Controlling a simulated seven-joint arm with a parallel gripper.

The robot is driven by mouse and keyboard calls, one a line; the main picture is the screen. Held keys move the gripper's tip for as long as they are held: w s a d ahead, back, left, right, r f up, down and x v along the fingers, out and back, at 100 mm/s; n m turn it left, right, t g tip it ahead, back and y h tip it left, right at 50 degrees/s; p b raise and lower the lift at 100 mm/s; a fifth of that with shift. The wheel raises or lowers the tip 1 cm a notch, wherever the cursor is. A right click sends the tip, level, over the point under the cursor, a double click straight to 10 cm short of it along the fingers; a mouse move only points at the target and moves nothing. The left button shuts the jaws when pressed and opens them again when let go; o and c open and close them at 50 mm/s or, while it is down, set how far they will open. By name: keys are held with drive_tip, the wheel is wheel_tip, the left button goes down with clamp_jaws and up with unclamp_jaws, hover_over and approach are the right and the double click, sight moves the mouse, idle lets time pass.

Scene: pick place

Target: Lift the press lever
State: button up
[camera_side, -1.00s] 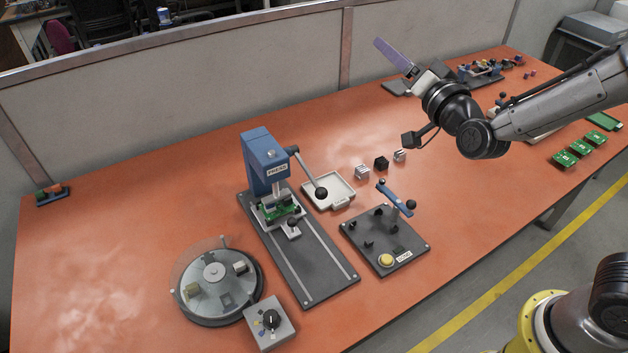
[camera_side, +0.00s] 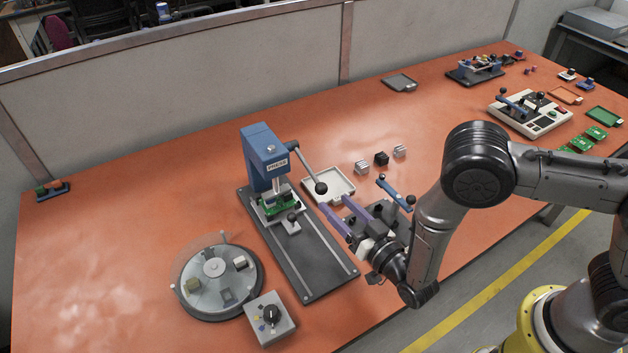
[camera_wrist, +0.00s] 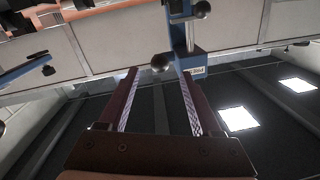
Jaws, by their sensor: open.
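The blue press (camera_side: 262,158) stands on a dark base plate with two pale rails, left of centre in the side view. Its grey lever slopes down to the right and ends in a dark ball knob (camera_side: 321,188). A green board (camera_side: 281,207) sits under the press head. My gripper (camera_side: 335,203) is open and empty. Its purple fingers point up-left toward the lever, with the tips just below and close to the knob. In the wrist view the press (camera_wrist: 190,48) hangs ahead, and the knob (camera_wrist: 161,62) shows beyond the fingers (camera_wrist: 158,80), between their lines.
A white tray (camera_side: 341,187) lies behind the fingertips. A clamp fixture with a blue lever (camera_side: 394,194) is partly hidden by my gripper. A round turntable (camera_side: 219,280) and a knob box (camera_side: 270,318) stand front left. Small cubes (camera_side: 381,158) lie behind the tray.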

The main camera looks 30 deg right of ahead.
sight(308, 168)
drive_tip(key=w, duration=0.9)
drive_tip(key=shift+w+a, duration=0.3)
drive_tip(key=shift+a, duration=0.05)
clamp_jaws()
idle(0.9)
